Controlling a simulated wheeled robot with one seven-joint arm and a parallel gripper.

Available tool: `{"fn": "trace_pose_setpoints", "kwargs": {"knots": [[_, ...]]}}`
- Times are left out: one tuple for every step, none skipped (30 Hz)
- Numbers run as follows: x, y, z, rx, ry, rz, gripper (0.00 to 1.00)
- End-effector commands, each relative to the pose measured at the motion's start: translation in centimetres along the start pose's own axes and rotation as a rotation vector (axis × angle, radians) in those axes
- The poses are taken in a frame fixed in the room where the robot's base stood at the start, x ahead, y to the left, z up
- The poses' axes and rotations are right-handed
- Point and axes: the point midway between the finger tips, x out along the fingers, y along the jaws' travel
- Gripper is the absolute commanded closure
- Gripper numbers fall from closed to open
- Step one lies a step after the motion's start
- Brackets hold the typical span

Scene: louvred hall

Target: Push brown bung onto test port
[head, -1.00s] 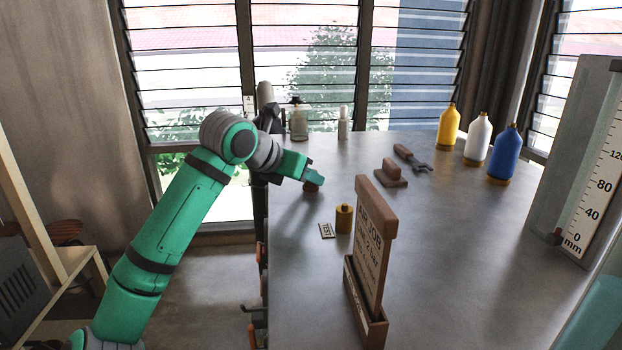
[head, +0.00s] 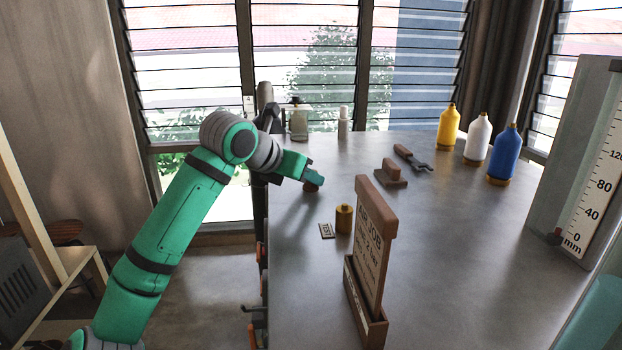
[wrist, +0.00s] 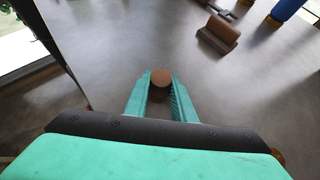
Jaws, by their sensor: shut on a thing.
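The brown bung (wrist: 160,78) is a small round piece between the two green fingertips in the wrist view. It also shows as a brown spot (head: 311,187) under the fingers in the head view. My gripper (wrist: 160,88) is shut on it, near the left side of the grey bench; whether the bung touches the bench top I cannot tell. A brass cylinder (head: 344,219), which looks like the test port, stands upright on the bench beside a small label (head: 327,230) with dark lettering. It is nearer the camera than my gripper and slightly right, apart from the bung.
A brown job sign (head: 371,240) in a wooden holder stands in front of the brass cylinder. A brown block (head: 391,174) and pliers (head: 413,158) lie right of my gripper. Yellow, white and blue bottles (head: 503,155) stand at the back right. The bench's middle right is clear.

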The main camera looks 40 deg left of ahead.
Motion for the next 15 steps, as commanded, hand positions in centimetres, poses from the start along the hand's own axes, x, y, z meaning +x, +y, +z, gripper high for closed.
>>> {"fn": "trace_pose_setpoints", "kwargs": {"knots": [[0.26,0.01,-0.40,-0.002,0.010,-0.002,1.00],[0.27,0.01,-0.40,-0.002,0.010,-0.002,1.00],[0.27,0.01,-0.40,-0.002,0.010,-0.002,1.00],[0.27,0.01,-0.40,-0.002,0.010,-0.002,1.00],[0.26,0.02,-0.40,-0.002,0.010,-0.002,1.00],[0.25,0.02,-0.38,-0.002,0.011,-0.002,1.00],[0.23,0.02,-0.35,-0.002,0.011,-0.001,1.00],[0.20,0.02,-0.31,-0.002,0.011,-0.001,1.00],[0.16,0.03,-0.24,-0.002,0.011,-0.001,1.00],[0.11,0.04,-0.17,-0.002,0.011,-0.001,1.00],[0.05,0.05,-0.09,-0.002,0.010,-0.001,1.00],[-0.03,0.06,0.04,-0.002,0.010,-0.001,1.00],[-0.11,0.07,0.14,-0.002,0.009,0.000,1.00],[-0.19,0.07,0.25,-0.002,0.009,0.000,1.00],[-0.29,0.07,0.41,-0.002,0.008,0.000,1.00]]}}
